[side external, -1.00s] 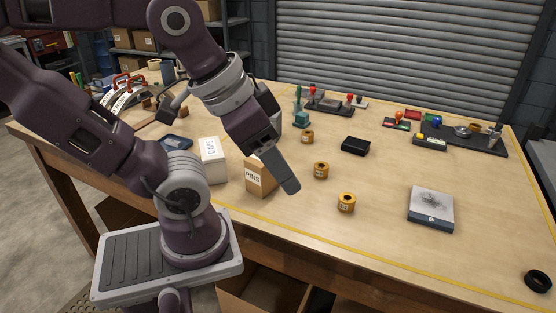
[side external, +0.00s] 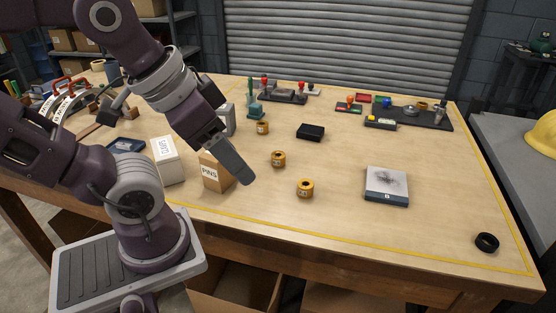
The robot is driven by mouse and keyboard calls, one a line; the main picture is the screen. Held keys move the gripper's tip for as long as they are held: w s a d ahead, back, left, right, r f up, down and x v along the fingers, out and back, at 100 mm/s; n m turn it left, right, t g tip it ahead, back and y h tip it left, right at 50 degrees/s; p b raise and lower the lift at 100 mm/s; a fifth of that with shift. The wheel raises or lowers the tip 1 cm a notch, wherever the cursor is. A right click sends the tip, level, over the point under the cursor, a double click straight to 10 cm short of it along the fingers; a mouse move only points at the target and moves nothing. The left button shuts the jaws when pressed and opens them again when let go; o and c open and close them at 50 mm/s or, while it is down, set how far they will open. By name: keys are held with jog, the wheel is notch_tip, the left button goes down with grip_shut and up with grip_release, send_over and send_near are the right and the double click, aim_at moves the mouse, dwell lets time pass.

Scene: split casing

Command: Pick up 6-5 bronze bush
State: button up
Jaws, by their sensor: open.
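Three bronze-coloured bushes stand upright in a slanting row on the wooden bench: a far one (side external: 262,128), a middle one (side external: 278,158) and a near one (side external: 305,188). Each has a dark bore and a pale label on its side, too small to read, so I cannot tell which is 6-5. My gripper (side external: 243,172) is open and empty, pointing down and right. In the picture it is left of the middle bush and in front of the PINS box, above the bench. One finger hides most of the other.
The PINS box (side external: 212,176) and white CLAMPS box (side external: 167,163) stand left of the bushes. A black block (side external: 311,132), a grey plate on a block (side external: 386,184) and a black ring (side external: 487,242) lie to the right. Fixtures and a dark tray (side external: 432,119) line the back.

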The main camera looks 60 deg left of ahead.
jog(key=shift+o, duration=0.4)
notch_tip(320, 180, up, 4)
jog(key=f+m+t+y, duration=0.15)
jog(key=m+y, duration=0.95)
jog(key=m, duration=1.4)
send_over(277, 159)
jog(key=s+d, duration=0.3)
jog(key=r, duration=0.1)
jog(key=shift+t, duration=0.25)
notch_tip(277, 159, down, 23)
jog(key=shift+s+d+r, duration=0.1)
jog(key=shift+r, duration=0.05)
jog(key=x, duration=0.7)
jog(key=shift+w+d+f, duration=0.2)
jog(key=shift+w+f, duration=0.05)
jog(key=shift+w, duration=0.15)
grip_shut()
